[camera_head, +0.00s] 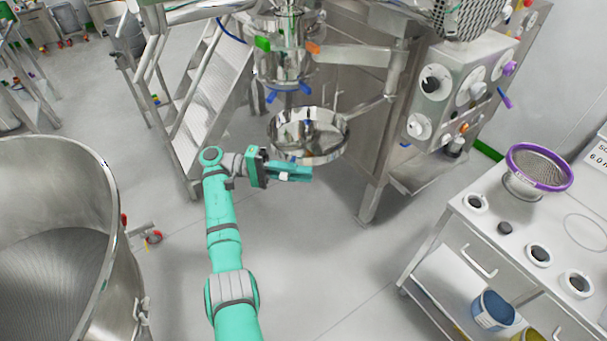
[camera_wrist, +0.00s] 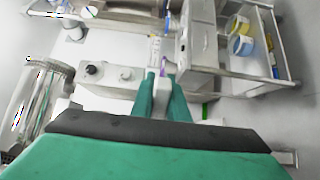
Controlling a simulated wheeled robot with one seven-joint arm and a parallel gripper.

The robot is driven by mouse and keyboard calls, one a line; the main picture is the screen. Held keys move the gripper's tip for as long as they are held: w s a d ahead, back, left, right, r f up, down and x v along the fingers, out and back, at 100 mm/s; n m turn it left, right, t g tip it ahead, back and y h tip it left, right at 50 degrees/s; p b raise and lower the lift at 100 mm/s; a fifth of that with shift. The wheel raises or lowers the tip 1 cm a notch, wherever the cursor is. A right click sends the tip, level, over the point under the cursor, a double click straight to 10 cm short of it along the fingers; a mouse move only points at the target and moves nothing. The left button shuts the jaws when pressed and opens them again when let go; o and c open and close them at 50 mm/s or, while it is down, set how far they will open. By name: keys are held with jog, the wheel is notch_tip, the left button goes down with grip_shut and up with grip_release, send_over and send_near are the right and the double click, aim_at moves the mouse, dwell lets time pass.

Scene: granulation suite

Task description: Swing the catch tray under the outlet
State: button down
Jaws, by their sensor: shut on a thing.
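The catch tray (camera_head: 279,150) is a round, shallow, shiny steel pan in the middle of the head view. A steel swing arm (camera_head: 372,108) runs from it to the machine's frame on the right. The outlet (camera_head: 288,84) is the bottom of the steel vessel, with blue levers beside it. The tray is lower than the outlet and a little to its right in the picture; exact alignment cannot be told. The fingers (camera_wrist: 161,92) show close together in the wrist view.
Steel steps (camera_head: 208,95) stand left of the machine. A large steel bin (camera_head: 105,235) fills the lower left. A bench (camera_head: 470,222) with a purple-rimmed sieve (camera_head: 540,167) stands at the right. The control box (camera_head: 445,90) juts out. The floor between is clear.

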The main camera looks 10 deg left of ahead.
jog(key=shift+w, duration=0.15)
jog(key=c, duration=1.7)
grip_release()
